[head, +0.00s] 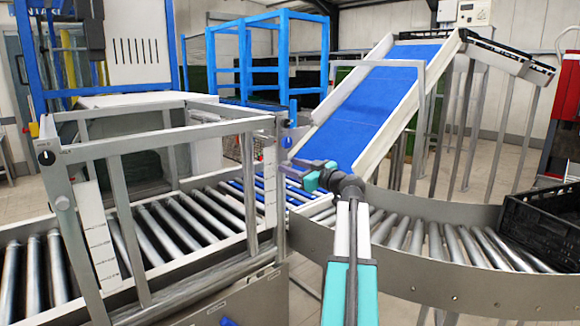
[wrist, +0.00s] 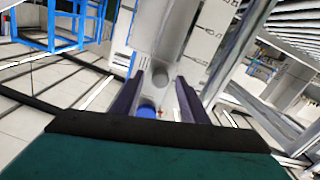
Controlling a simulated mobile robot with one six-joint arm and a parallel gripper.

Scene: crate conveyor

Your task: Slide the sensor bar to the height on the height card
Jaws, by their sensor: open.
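The sensor bar (head: 160,143) appears to be the level grey bar across the metal frame on the left. My gripper (head: 296,168) is open and empty, just below and right of the far knob. In the wrist view, a round blue knob (wrist: 147,110) shows between the fingers, with no clear contact. White marked strips run down the near post (head: 98,225) and far post (head: 270,185). I cannot tell which marked surface is the height card.
Straight rollers (head: 180,225) run under the frame, and a curved roller conveyor (head: 450,240) lies right of my arm. A black crate (head: 545,222) sits on its right end. A blue sloped belt (head: 370,100) rises behind. The frame's metal posts stand close to my gripper.

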